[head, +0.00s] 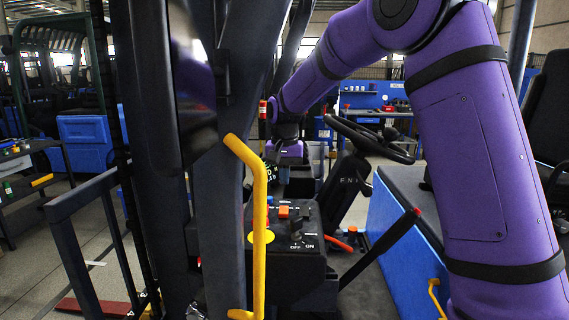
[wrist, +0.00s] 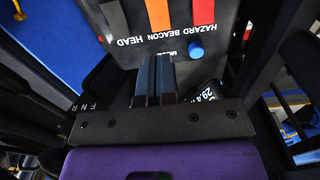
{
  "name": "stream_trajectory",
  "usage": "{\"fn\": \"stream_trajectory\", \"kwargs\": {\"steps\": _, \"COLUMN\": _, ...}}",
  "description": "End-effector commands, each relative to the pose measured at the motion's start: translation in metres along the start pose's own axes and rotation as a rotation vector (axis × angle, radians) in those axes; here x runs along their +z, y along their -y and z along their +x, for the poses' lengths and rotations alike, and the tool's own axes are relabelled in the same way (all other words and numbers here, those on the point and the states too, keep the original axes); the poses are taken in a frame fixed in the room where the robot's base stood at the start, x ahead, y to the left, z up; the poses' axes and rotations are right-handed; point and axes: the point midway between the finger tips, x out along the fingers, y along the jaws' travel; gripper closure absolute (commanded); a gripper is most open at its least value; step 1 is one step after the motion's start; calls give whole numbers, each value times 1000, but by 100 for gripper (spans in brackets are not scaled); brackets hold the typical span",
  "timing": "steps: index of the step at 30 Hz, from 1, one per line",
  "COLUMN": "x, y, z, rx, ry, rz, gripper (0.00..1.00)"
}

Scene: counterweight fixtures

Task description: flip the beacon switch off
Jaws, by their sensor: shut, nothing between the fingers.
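The beacon switch is the middle, orange rocker (wrist: 157,14) on the dark panel in the wrist view, beside the word BEACON. In the head view an orange switch (head: 283,211) shows on top of the dash console. Which way it is tipped I cannot tell. My gripper (wrist: 155,62) is shut and empty, with its two dark fingers side by side. In the wrist view its tips sit just below the BEACON label, apart from the orange rocker. In the head view my gripper (head: 284,174) hangs over the far side of the console.
A red switch (wrist: 203,11) and a grey one (wrist: 115,16) flank the orange rocker. A blue knob (wrist: 196,52) is close to my fingers. The steering wheel (head: 370,138), a yellow grab rail (head: 260,220) and a red-tipped lever (head: 385,245) stand around the console.

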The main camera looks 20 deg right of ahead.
Motion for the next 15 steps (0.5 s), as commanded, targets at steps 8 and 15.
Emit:
{"fn": "stream_trajectory", "kwargs": {"steps": 8, "x": 0, "y": 0, "z": 48, "rx": 1, "ry": 1, "rz": 0, "gripper": 100}}
{"fn": "stream_trajectory", "kwargs": {"steps": 15, "x": 0, "y": 0, "z": 68, "rx": 0, "ry": 0, "rz": 0, "gripper": 100}}
